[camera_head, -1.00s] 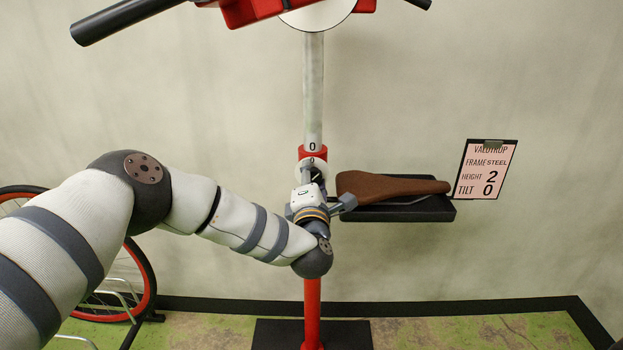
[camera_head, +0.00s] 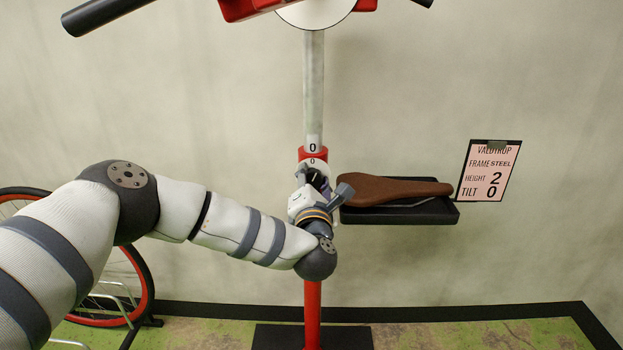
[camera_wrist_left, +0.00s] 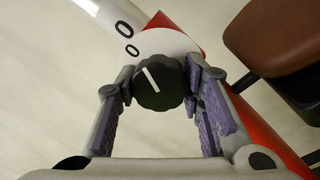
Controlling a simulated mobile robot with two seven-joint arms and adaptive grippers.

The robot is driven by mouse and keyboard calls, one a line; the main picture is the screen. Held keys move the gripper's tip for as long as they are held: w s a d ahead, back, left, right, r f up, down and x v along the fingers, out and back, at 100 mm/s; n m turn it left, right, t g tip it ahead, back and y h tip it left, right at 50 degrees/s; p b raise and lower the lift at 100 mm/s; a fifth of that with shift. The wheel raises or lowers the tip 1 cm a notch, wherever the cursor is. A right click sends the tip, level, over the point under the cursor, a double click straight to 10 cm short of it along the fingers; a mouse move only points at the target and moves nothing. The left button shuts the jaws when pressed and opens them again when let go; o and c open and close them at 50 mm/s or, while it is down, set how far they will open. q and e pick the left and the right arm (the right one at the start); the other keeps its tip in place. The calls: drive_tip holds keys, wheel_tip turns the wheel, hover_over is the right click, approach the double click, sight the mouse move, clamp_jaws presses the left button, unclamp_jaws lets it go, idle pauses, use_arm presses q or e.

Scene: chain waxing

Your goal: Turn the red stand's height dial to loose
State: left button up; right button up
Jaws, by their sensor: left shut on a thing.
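The red stand (camera_head: 312,310) has a pale upper post (camera_head: 314,90) rising from its red collar. Its height dial (camera_wrist_left: 158,88) is a black ridged knob with a white line, on a white disc (camera_wrist_left: 165,45). The line tilts toward the upper left in the left wrist view. My left gripper (camera_head: 316,180) is at the collar, and its purple-padded fingers (camera_wrist_left: 155,83) are shut on the dial from both sides. In the head view the gripper hides most of the dial. A "0" shows on the post and another on the disc. My right gripper is not in view.
A brown saddle (camera_head: 390,188) lies on a black tray (camera_head: 430,214) just right of my left gripper. A clipboard sign (camera_head: 487,170) reads height 2, tilt 0. A red-rimmed wheel (camera_head: 143,290) stands at lower left. Red and black stand parts are overhead.

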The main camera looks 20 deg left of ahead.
use_arm(q)
drive_tip(key=shift+r, duration=0.1)
drive_tip(key=o, duration=1.2)
